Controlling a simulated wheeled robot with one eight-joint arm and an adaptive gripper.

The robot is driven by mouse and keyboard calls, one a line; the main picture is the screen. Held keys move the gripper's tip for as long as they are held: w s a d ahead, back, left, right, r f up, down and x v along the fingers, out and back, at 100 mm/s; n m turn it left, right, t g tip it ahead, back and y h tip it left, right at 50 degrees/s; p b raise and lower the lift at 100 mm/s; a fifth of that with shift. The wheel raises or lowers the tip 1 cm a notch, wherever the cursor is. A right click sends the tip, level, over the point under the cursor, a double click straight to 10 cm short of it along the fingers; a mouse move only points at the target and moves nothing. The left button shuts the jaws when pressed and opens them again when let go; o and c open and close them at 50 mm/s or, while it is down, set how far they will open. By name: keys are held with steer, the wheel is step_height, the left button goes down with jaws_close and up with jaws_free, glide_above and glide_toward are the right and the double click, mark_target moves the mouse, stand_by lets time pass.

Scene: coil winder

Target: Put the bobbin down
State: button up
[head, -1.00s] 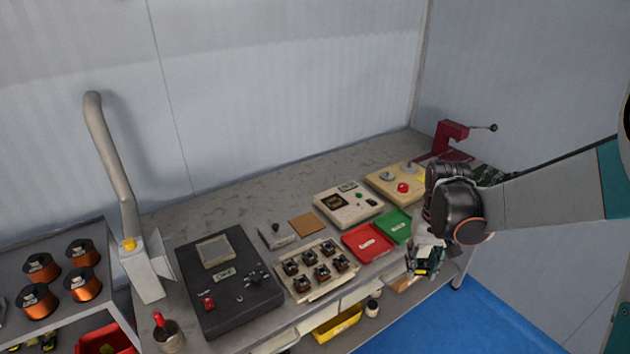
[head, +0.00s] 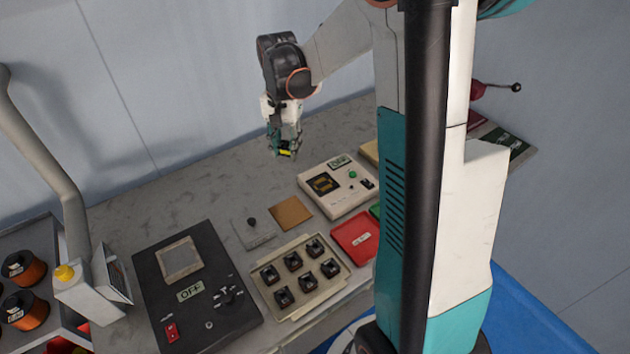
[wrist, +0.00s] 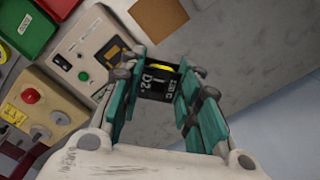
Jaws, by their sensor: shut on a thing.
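My gripper (head: 285,150) hangs above the back part of the bench, behind the white tester box. In the wrist view its teal fingers (wrist: 160,85) are shut on a black bobbin (wrist: 158,84) with white lettering and a yellow band. Only a little yellow of the bobbin (head: 286,154) shows in the head view. The bobbin appears held above the bare grey bench top (head: 225,175). A beige tray (head: 291,316) holds several dark bobbin-like parts nearer the front.
A brown square mat (head: 290,212), a white tester box (head: 330,188), a red tray (head: 356,236) and a black control box (head: 190,290) stand on the bench. A green tray (wrist: 18,35) and a beige box with a red button (wrist: 45,110) show in the wrist view.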

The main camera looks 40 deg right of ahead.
mark_target(322, 185)
steer(key=s+d+r+m, duration=0.3)
steer(key=d+r+m, duration=0.1)
steer(key=d+m, duration=0.5)
steer(key=shift+n, duration=0.6)
steer(key=f+b, duration=0.2)
steer(key=f, duration=0.4)
steer(key=f+b, duration=0.2)
steer(key=f, duration=0.5)
steer(key=d+f+b, duration=0.1)
steer(key=f, duration=0.5)
steer(key=shift+w+f+b, duration=0.1)
steer(key=shift+f+b, duration=0.15)
steer(key=shift+b, duration=0.15)
steer(key=shift+f, duration=0.2)
steer(key=o, duration=1)
steer(key=shift+r, duration=0.1)
step_height(322, 185, up, 12)
steer(key=p, duration=0.4)
steer(key=shift+r, duration=0.1)
